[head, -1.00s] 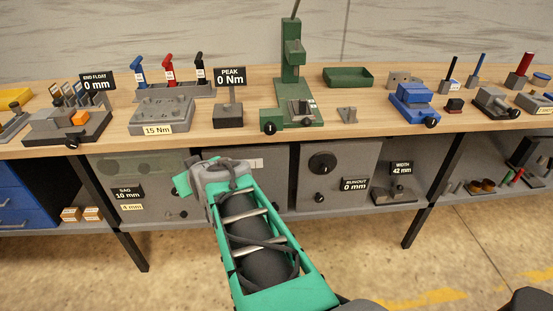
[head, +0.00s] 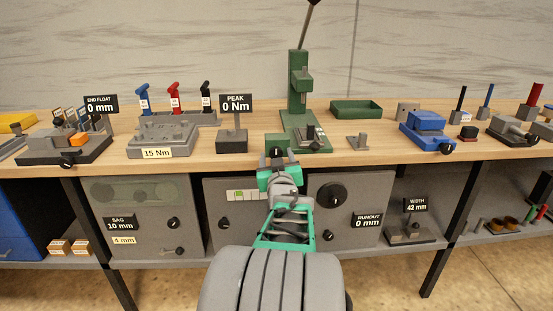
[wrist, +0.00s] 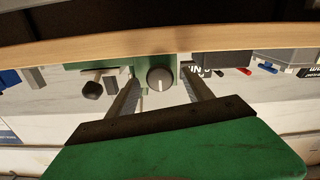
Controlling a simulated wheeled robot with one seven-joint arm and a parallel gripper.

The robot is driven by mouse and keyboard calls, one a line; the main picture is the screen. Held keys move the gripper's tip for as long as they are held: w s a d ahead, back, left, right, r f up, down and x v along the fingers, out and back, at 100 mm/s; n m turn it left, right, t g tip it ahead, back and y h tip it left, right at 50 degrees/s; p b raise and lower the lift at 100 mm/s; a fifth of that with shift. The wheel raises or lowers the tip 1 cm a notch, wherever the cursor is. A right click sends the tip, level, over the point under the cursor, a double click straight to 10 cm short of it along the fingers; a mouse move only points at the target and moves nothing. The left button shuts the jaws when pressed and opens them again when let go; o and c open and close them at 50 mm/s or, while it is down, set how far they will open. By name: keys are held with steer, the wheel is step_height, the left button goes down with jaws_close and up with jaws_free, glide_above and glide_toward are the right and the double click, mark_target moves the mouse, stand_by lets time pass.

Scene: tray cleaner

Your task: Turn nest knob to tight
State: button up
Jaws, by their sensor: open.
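The green press (head: 298,85) stands on the bench with a green block at the front of its base. My gripper (head: 278,170) is in front of the block in the head view. In the wrist view my gripper (wrist: 162,92) is open, one finger on each side of the knob, with visible gaps. I cannot read any tight or loose marking.
The wooden bench edge (wrist: 80,48) runs close by the knob. A black lever knob (wrist: 91,90) is beside one finger in the wrist view. The PEAK display (head: 235,104) stands left of the press, and grey cabinets (head: 240,235) are below the bench.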

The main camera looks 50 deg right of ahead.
steer(key=shift+c, duration=0.3)
jaws_close()
stand_by(0.3)
